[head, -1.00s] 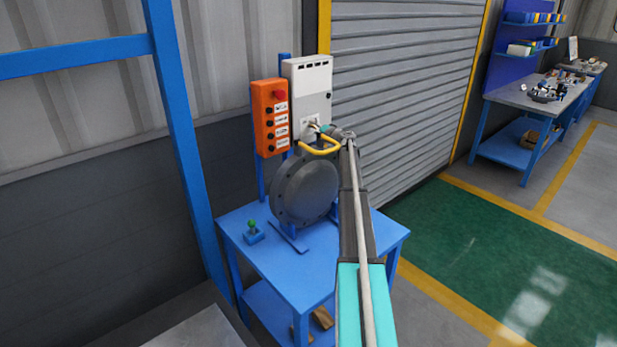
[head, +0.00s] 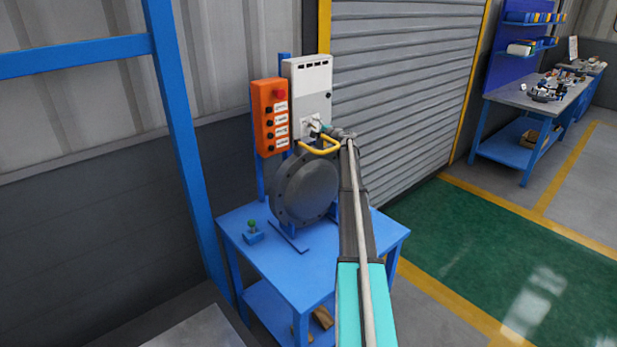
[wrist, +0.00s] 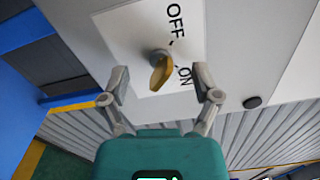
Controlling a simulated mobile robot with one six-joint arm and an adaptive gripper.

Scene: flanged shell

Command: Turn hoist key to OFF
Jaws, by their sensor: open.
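The hoist key (wrist: 161,72) is a brass-coloured key on a round grey base, set in a white plate (wrist: 133,30) marked OFF and ON in the wrist view. Its free end points down in that view, towards my gripper and nearer the ON mark. My gripper (wrist: 163,84) is open, with one finger on each side of the key and a gap visible on both sides. In the head view my gripper (head: 317,128) is at the lower front of the light grey control box (head: 313,82); the key is too small to tell there.
An orange button box (head: 265,105) hangs left of the control box. Below are a dark flanged shell (head: 303,187) with a yellow handle (head: 322,150), and a blue table (head: 285,262) with a small green-topped part (head: 252,231). A round black knob (wrist: 252,102) sits right of the plate.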

